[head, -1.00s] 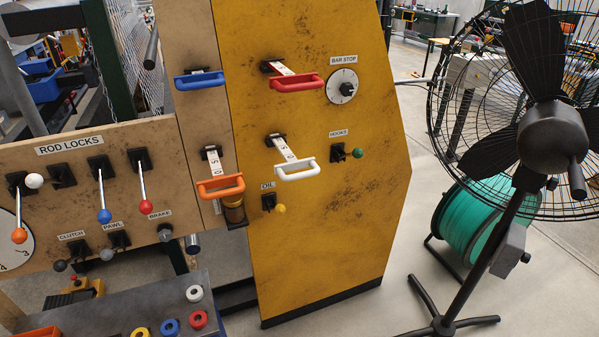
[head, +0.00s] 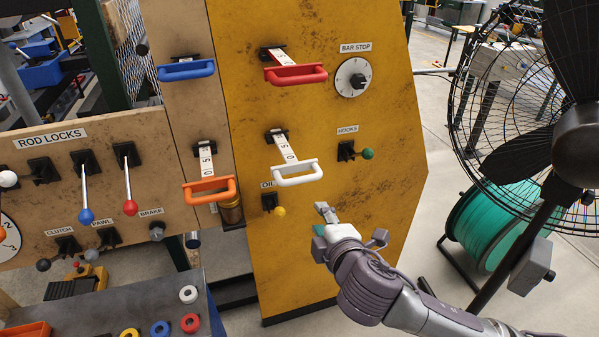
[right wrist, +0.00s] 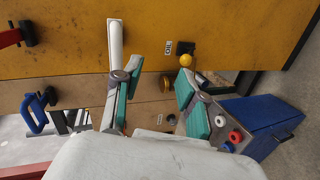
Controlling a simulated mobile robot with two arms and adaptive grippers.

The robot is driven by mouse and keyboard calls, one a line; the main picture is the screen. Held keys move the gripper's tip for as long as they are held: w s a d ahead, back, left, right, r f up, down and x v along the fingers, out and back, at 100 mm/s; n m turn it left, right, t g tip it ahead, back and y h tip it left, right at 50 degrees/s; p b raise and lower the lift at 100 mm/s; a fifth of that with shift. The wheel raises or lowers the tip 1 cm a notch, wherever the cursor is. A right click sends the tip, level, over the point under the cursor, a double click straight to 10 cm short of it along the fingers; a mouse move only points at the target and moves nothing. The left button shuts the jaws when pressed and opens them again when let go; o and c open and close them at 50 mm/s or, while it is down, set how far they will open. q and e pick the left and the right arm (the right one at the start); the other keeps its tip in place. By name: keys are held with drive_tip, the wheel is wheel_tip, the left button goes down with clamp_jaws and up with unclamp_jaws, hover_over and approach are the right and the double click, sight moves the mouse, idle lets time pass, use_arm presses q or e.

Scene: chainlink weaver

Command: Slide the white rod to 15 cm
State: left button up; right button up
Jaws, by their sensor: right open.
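The white rod's U-shaped handle (head: 297,172) sticks out from the yellow panel (head: 340,245), with a numbered scale strip (head: 284,147) behind it. I cannot read its setting surely. My right gripper (head: 322,211) is open and empty, below and slightly right of the white handle and apart from it. In the right wrist view, the two green-padded fingers of the right gripper (right wrist: 158,87) are spread. A white bar, apparently the white handle (right wrist: 116,45), shows beside and partly behind the left finger. My left gripper is not in view.
Red (head: 296,75), blue (head: 186,70) and orange (head: 209,191) handles stick out nearby. The yellow oil knob (head: 279,211) and green hooks knob (head: 367,154) flank the white handle. A fan (head: 560,130) stands at right. Rod lock levers (head: 128,180) are at left.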

drive_tip(key=n+y, duration=0.1)
drive_tip(key=n, duration=0.1)
approach(299, 182)
drive_tip(key=s+d, duration=0.1)
drive_tip(key=s, duration=0.2)
drive_tip(key=shift+t, duration=0.4)
drive_tip(key=p+x, duration=0.2)
drive_tip(key=x, duration=1.2)
drive_tip(key=shift+p, duration=0.4)
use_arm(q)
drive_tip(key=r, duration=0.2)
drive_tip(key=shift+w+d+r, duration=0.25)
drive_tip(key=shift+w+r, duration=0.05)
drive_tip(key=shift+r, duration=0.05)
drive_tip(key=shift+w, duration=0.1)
use_arm(e)
clamp_jaws()
drive_tip(key=shift+s, duration=0.1)
